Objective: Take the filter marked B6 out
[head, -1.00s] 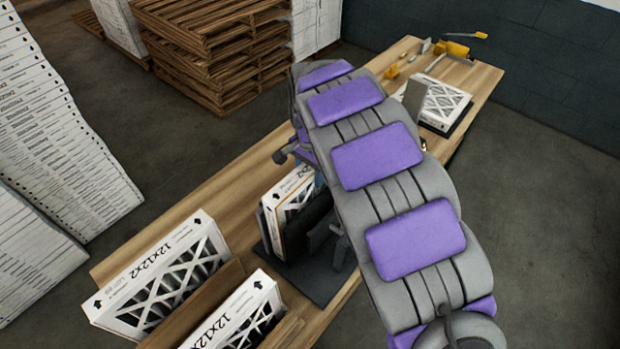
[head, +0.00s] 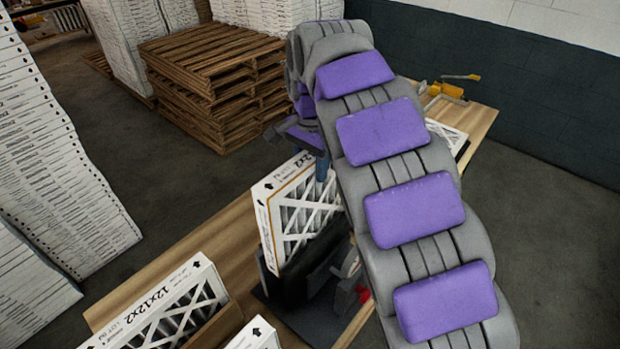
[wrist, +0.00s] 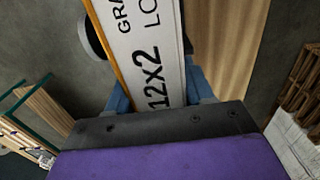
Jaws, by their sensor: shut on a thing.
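A white boxed filter (head: 302,210) with an orange edge and a lattice face stands upright at the black holder (head: 285,285) on the bench. My gripper (head: 322,168) is shut on its top edge, with blue fingers, partly hidden by my arm. In the wrist view, the filter's edge (wrist: 148,60) lies between the blue fingers (wrist: 160,95) and shows "12x2" and parts of other words. The B6 mark is not readable on it. The filter is raised; whether its lower edge is clear of the holder I cannot tell.
More white filters (head: 165,310) stand in a wooden rack at the front left of the bench (head: 225,232). Another filter (head: 447,135) lies flat at the far end, near yellow tools (head: 445,90). Pallets (head: 215,75) and tall stacks of filters (head: 55,150) stand on the floor.

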